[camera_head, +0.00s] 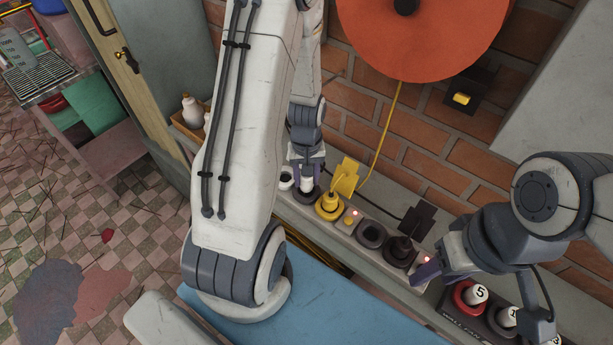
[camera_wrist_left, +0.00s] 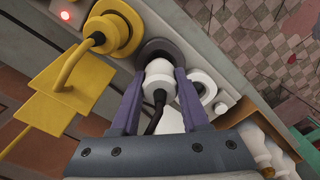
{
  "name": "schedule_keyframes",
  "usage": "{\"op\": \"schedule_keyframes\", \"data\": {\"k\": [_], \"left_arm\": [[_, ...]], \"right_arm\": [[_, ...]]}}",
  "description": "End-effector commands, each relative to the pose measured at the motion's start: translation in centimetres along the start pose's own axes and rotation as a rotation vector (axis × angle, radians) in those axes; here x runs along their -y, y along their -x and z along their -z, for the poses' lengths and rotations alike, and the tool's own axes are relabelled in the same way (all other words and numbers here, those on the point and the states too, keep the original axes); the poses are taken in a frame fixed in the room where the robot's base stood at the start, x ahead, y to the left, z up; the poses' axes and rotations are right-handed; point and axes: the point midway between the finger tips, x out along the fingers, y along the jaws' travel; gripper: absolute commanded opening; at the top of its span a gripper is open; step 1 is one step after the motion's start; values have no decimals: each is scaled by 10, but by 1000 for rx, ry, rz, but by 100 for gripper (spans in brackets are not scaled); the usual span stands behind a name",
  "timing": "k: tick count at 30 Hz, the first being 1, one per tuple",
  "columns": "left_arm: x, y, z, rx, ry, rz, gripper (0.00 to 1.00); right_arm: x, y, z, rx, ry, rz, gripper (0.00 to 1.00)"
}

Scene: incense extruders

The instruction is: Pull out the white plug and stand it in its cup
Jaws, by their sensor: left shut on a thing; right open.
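The white plug (camera_head: 307,177) is between the fingers of my left gripper (camera_head: 306,172), which is shut on it. In the left wrist view the plug (camera_wrist_left: 158,74) has a black cable and sits between two purple fingers (camera_wrist_left: 159,98). It overlaps the dark grey round socket (camera_wrist_left: 156,48); I cannot tell how far it is in or out. The white cup (camera_head: 286,177) stands just left of that socket in the head view and looks empty. It also shows right of the fingers in the wrist view (camera_wrist_left: 203,86). My right gripper (camera_head: 441,266) is open at the right of the ledge.
A yellow plug (camera_head: 329,204) with a yellow cord stands right beside the white plug's socket. Further right are a dark ring (camera_head: 371,234), a black plug (camera_head: 402,246) and red and dark holders with numbered white tops (camera_head: 475,294). White bottles (camera_head: 192,110) stand behind to the left.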

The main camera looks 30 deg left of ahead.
Motion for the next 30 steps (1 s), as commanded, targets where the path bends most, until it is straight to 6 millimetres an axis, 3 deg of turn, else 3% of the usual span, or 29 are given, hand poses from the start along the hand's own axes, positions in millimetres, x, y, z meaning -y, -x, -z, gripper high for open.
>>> {"op": "schedule_keyframes", "data": {"k": [30], "left_arm": [[0, -21, 0, 0, 0, 0, 0]], "right_arm": [[-1, -15, -1, 0, 0, 0, 50]]}}
